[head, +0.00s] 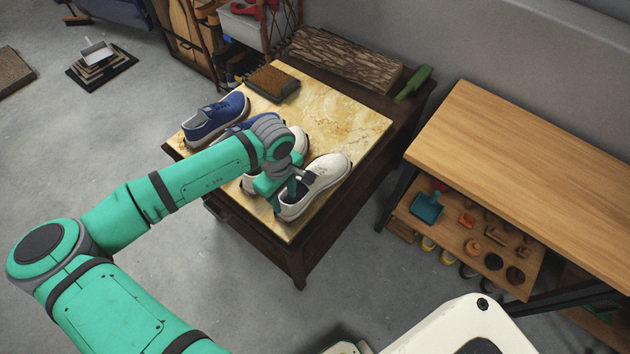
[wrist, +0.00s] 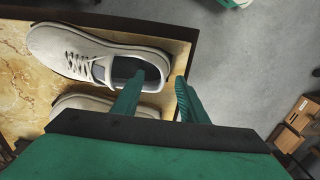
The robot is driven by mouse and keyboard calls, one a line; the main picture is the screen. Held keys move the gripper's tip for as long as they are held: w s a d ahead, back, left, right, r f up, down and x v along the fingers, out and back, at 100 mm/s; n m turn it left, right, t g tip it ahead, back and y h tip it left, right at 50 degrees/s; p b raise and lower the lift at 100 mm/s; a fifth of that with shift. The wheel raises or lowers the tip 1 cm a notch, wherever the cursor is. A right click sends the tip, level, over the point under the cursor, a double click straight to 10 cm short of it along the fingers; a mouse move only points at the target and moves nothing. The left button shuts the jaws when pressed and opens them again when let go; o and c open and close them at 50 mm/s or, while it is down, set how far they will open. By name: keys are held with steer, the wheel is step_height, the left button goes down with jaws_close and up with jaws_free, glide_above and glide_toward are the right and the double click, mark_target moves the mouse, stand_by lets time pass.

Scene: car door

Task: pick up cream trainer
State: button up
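The cream trainer (head: 326,172) stands on the marble-topped table near its right front edge, toe pointing up and right. In the wrist view the same cream trainer (wrist: 75,48) lies at upper left with its heel toward my gripper. My gripper (wrist: 159,78) is open, with one finger reaching into the shoe's opening and the other outside behind the heel. The heel wall lies between the fingers, with a small gap to the outer finger. In the head view my gripper (head: 291,188) is at the heel, partly hidden by my arm.
A second cream shoe (wrist: 85,103) is close beside it, mostly hidden by my arm in the head view. Blue shoes (head: 215,118) and a brush (head: 273,83) are further back on the table (head: 345,107). A wooden bench (head: 530,150) stands to the right.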

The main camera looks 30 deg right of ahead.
mark_target(284, 203)
steer(key=f, duration=0.4)
steer(key=shift+a+f, duration=0.1)
steer(key=shift+a, duration=0.1)
jaws_close()
